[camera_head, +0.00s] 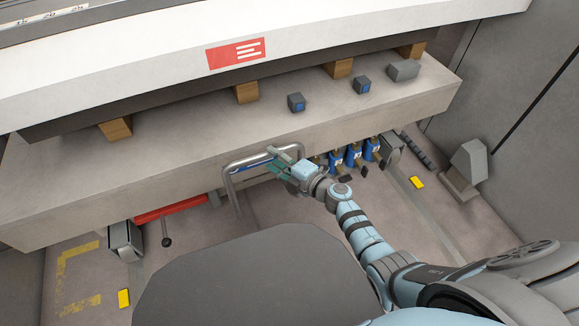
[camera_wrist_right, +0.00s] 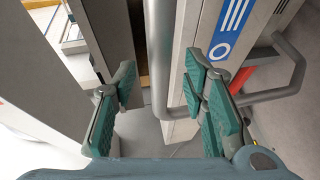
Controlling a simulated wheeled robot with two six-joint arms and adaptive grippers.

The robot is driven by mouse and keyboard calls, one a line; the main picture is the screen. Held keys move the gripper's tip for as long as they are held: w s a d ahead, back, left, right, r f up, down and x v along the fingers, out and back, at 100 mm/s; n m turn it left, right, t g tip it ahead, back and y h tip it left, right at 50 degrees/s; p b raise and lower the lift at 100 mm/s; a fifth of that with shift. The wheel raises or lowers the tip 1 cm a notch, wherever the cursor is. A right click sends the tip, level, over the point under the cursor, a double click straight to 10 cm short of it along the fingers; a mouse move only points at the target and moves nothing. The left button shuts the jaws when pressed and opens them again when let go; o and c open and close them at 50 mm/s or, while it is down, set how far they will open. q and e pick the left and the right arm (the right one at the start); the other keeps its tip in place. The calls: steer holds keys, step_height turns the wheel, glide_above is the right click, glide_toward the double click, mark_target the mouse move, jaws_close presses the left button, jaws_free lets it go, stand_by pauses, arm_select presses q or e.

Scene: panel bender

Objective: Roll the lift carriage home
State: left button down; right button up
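A bent grey tube handle (camera_head: 232,190) stands in front of the machine's beam, with a blue-marked panel behind it. I take it as the lift carriage's handle; the carriage body is largely hidden. My right gripper (camera_head: 279,162) is at the handle's upper right. In the right wrist view, its green-padded fingers are spread wide (camera_wrist_right: 160,78). The tube (camera_wrist_right: 160,50) runs upright between them and bends right at the bottom. I see no clear contact with the pads. The blue striped panel (camera_wrist_right: 232,25) shows at upper right. My left gripper is out of view.
The long pale beam (camera_head: 70,195) overhangs the handle and carries wooden blocks (camera_head: 246,92). Several blue cylinders (camera_head: 353,155) hang under it at right. A red bar (camera_head: 170,209) and black knob lever (camera_head: 166,240) are at left. Yellow blocks (camera_head: 124,298) lie on the floor.

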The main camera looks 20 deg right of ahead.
steer(key=v, duration=0.7)
steer(key=shift+s, duration=0.25)
steer(key=shift+d+r, duration=0.1)
steer(key=shift+r, duration=0.05)
